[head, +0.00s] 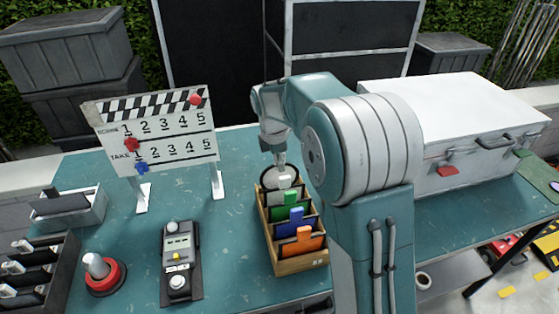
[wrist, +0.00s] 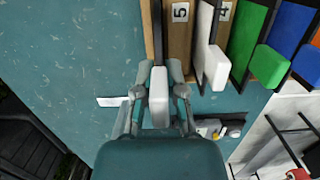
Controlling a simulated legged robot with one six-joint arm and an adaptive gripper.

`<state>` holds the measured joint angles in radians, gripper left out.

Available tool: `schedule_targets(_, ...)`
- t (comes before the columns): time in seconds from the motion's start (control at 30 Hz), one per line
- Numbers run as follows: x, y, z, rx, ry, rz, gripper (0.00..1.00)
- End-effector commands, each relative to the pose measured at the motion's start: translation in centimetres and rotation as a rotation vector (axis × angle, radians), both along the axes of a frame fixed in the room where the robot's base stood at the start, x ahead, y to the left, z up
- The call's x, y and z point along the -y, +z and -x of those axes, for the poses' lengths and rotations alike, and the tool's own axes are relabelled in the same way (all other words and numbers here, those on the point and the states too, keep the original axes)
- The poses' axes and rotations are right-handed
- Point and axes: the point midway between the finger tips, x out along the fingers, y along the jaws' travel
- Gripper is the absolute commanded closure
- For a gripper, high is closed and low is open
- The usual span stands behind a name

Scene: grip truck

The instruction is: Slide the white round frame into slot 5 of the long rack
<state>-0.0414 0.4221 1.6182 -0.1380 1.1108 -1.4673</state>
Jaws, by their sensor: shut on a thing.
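My gripper (wrist: 159,99) is shut on the white handle (wrist: 159,84) of the white round frame (head: 280,177). In the head view the frame stands upright at the far end of the long wooden rack (head: 308,265). In the wrist view its thin dark edge runs along the rack's left end, just left of the label 5 (wrist: 181,12). I cannot tell how deep the frame sits in slot 5. Beside it, a white-handled piece (wrist: 215,66) stands near label 4 (wrist: 224,11). Green (head: 293,214), blue and orange (head: 304,236) pieces fill nearer slots.
A clapperboard (head: 155,135) stands left of the rack on the teal table. A grey control box (head: 178,258) and a red-based joystick (head: 104,272) lie nearer. A large white case (head: 450,130) stands at the right. Bare table lies left of the rack.

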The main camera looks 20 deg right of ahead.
Motion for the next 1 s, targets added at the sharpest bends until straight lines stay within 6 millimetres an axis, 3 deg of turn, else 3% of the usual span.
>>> schedule_targets(1.0,0.0,-2.6,0.0,-0.001,0.0,0.0,1.0)
